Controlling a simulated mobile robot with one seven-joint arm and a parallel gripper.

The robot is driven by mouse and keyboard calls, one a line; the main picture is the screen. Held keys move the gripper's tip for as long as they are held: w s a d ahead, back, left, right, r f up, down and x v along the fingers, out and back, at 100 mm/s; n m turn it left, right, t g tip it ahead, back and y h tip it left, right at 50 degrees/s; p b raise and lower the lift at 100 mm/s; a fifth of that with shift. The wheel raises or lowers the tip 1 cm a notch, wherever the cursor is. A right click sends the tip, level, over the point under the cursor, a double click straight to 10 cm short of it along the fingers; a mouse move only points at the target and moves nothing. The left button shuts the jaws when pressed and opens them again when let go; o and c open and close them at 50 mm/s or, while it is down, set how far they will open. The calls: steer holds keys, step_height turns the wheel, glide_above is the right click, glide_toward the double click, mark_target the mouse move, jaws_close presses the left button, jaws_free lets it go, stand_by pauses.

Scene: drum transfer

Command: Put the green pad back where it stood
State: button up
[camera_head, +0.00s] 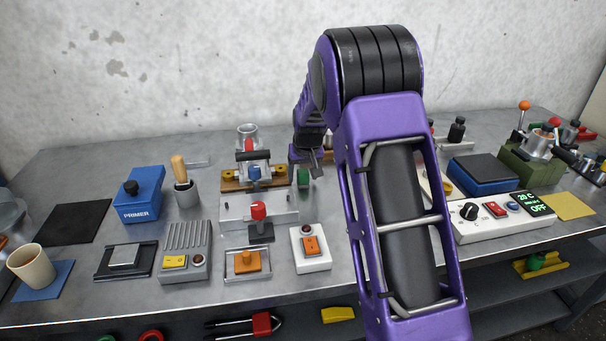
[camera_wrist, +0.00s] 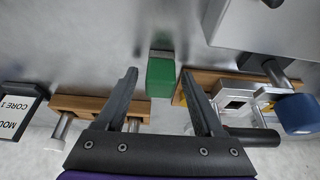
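The green pad (camera_wrist: 160,78) is a small green block with a grey piece at one end. In the wrist view it sits between the fingertips, with a narrow gap on each side. In the head view the green pad (camera_head: 303,178) shows just below my gripper (camera_head: 309,164), beside the wooden-based fixture. My gripper (camera_wrist: 160,73) is open, with both dark fingers apart and nothing clamped between them. I cannot tell whether the pad rests on the bench or is raised slightly.
A wooden-based fixture (camera_head: 229,185) with a metal cylinder stands left of my gripper. A grey block (camera_head: 240,214) with a red-knobbed part lies in front. A white control box (camera_head: 503,219) and a blue box (camera_head: 483,175) are on the right. A blue PRIMER box (camera_head: 138,197) is on the left.

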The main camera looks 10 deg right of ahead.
steer(key=shift+s+r, duration=0.1)
steer(key=shift+r, duration=0.5)
steer(key=p+v, duration=0.1)
steer(key=v, duration=1)
steer(key=shift+r, duration=0.1)
